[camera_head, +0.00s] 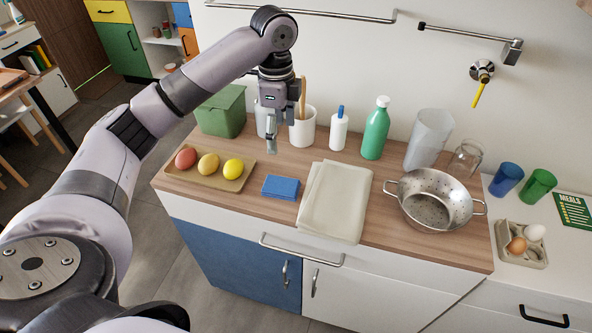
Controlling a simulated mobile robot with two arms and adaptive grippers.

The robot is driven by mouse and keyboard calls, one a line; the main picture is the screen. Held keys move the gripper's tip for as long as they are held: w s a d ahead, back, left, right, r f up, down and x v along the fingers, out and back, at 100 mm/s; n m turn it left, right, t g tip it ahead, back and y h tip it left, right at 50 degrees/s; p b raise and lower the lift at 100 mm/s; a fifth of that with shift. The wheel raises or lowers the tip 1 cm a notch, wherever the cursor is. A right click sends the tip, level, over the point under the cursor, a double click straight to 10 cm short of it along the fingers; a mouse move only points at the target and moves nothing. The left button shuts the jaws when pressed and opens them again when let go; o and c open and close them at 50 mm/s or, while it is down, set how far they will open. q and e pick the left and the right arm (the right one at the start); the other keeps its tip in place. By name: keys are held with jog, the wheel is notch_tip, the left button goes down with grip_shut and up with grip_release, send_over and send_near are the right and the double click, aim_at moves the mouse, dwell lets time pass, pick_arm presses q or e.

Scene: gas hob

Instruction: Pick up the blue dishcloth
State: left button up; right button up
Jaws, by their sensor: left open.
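The blue dishcloth (281,187) is a small folded rectangle lying flat on the wooden worktop (380,222). It lies between the fruit tray and a larger folded beige cloth. My left gripper (271,148) is open and points down above the worktop. It is above and behind the blue dishcloth in the picture, apart from it, with nothing seen between its fingers. My right gripper is not in view.
A tray (238,184) with several fruits is left of the dishcloth. The beige cloth (335,201) lies close on its right. A green bin (222,112), white pots, bottles (376,130) and a steel colander (435,200) stand around. The worktop's front edge is near.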

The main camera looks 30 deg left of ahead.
pick_arm(q)
jog(key=p, duration=0.1)
send_over(281, 184)
jog(key=f, duration=0.7)
jog(key=shift+s+a+f, duration=0.1)
jog(key=shift+a+f, duration=0.05)
jog(key=shift+a, duration=0.15)
notch_tip(281, 184, down, 3)
jog(key=shift+f+p, duration=0.2)
jog(key=shift+p, duration=0.1)
jog(key=shift+f, duration=0.15)
jog(key=shift+d+f, duration=0.1)
jog(key=shift+f, duration=0.2)
jog(key=f, duration=0.2)
jog(key=f+p, duration=0.1)
jog(key=shift+d+f, duration=0.2)
jog(key=shift+f, duration=0.6)
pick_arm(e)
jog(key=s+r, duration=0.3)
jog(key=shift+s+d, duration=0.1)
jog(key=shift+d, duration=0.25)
